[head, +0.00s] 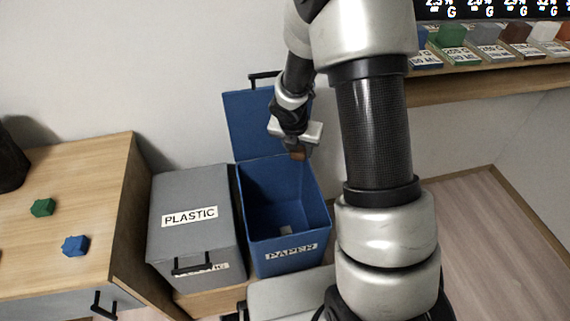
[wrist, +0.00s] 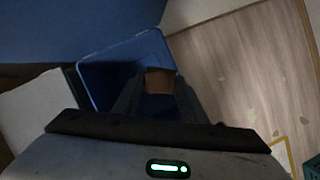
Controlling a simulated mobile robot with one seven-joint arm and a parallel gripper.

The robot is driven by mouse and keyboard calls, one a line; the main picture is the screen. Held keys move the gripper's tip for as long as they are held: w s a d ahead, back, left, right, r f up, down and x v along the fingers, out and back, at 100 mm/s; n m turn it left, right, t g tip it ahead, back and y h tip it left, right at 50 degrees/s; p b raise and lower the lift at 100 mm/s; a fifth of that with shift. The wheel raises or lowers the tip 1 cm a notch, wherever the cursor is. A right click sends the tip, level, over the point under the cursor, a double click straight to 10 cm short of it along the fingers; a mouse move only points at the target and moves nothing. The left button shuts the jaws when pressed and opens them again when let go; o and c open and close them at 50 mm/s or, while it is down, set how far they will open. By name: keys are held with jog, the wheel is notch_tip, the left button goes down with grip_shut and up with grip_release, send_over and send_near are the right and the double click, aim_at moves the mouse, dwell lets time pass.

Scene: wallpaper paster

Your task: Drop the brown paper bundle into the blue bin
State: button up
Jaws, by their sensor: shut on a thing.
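The blue bin (head: 284,245), labelled PAPER, stands open with its lid (head: 250,125) raised against the wall. A small pale piece lies on its floor. My gripper (head: 300,152) is above the rear part of the bin opening, shut on the brown paper bundle (head: 297,154). In the wrist view the brown bundle (wrist: 159,82) sits between the fingers of my gripper (wrist: 158,88), with the blue bin (wrist: 105,72) below it. The arm covers part of the view to the right of the bin.
A closed grey bin (head: 190,245) labelled PLASTIC stands left of the blue bin. A wooden table (head: 75,190) at left holds a green piece (head: 42,207) and a blue piece (head: 75,245). A shelf (head: 470,80) with several coloured blocks is at upper right. The floor (head: 490,230) at right is clear.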

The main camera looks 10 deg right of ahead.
jog(key=s+a+f+n+y+b, duration=0.1)
jog(key=a+f+n+y+b, duration=0.1)
jog(key=a+f+n+b, duration=0.2)
notch_tip(320, 180, down, 5)
jog(key=n+b, duration=0.2)
jog(key=n, duration=0.1)
jog(key=shift+s+a+r+t+y+b, duration=0.2)
jog(key=shift+t+y+b, duration=0.1)
jog(key=shift+t, duration=0.1)
jog(key=o, duration=1.1)
jog(key=p+v, duration=1.1)
jog(key=v, duration=0.6)
jog(key=shift+r, duration=0.2)
